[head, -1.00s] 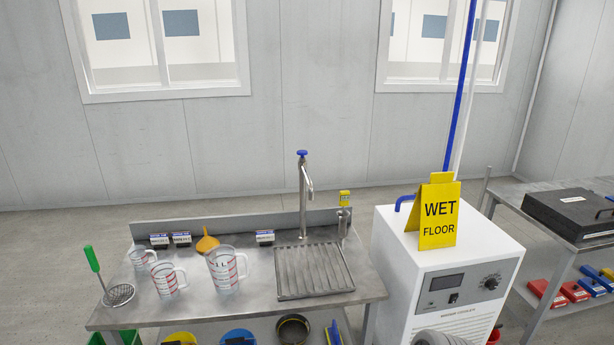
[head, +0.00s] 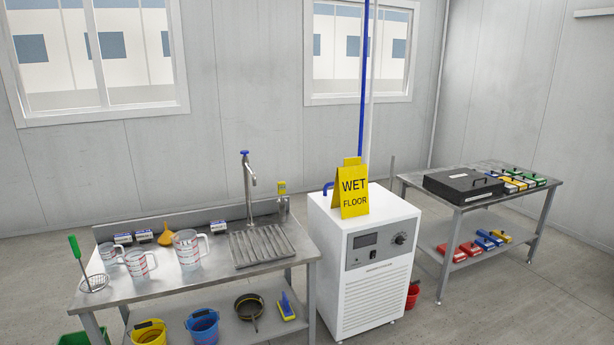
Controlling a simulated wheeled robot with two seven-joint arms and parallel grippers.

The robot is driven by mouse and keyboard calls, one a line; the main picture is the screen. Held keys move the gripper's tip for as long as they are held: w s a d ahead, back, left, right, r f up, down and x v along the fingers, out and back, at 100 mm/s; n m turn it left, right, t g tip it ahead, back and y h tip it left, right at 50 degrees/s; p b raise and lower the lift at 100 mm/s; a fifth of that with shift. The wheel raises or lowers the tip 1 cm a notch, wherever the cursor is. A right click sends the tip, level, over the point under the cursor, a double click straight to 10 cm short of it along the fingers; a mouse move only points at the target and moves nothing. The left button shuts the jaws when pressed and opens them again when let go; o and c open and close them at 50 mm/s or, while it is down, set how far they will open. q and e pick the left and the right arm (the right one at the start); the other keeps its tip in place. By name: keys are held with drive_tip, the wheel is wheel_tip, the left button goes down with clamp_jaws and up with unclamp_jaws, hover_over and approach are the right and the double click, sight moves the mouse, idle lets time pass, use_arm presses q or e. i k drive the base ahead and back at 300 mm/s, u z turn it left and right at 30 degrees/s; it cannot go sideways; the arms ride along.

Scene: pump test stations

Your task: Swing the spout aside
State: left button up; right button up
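The spout (head: 252,180) is a curved metal arm near the top of an upright steel pillar tap (head: 247,195) with a blue knob (head: 244,153). The tap stands at the back of the steel bench, behind a ribbed drain tray (head: 262,246). The spout points forward and slightly right, its tip above the back part of the tray. Neither of my grippers shows in the head view.
A white cabinet (head: 365,265) with a wet floor sign (head: 354,192) stands right.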

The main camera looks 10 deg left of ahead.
sight(244, 163)
drive_tip(key=z, duration=0.45)
drive_tip(key=i, duration=1.1)
drive_tip(key=u, duration=0.7)
drive_tip(key=i, duration=1.4)
drive_tip(key=u, duration=1.3)
